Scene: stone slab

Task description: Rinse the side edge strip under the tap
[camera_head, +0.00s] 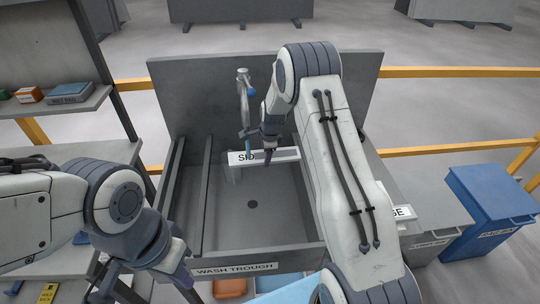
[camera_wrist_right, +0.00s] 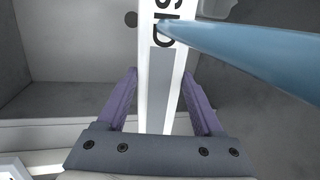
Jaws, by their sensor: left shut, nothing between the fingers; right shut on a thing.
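The side edge strip (camera_head: 238,159) is a white bar with a grey panel, lettered "SID" at its left end. My right gripper (camera_head: 268,154) is shut on it and holds it across and above the wash trough (camera_head: 285,232). In the right wrist view the strip (camera_wrist_right: 160,75) runs between the purple fingers. The tap (camera_head: 243,84) stands at the trough's back. A blue stream of water (camera_wrist_right: 245,50) reaches the lettered part of the strip. My left gripper (camera_head: 150,268) is shut and empty at the trough's front left; its tips are hard to see.
A shelf (camera_head: 65,112) with small boxes stands at the left. A blue bin (camera_head: 490,205) and a grey bin (camera_head: 430,225) stand at the right. The trough's high back panel (camera_head: 200,90) rises behind the tap. The trough floor is clear around its drain.

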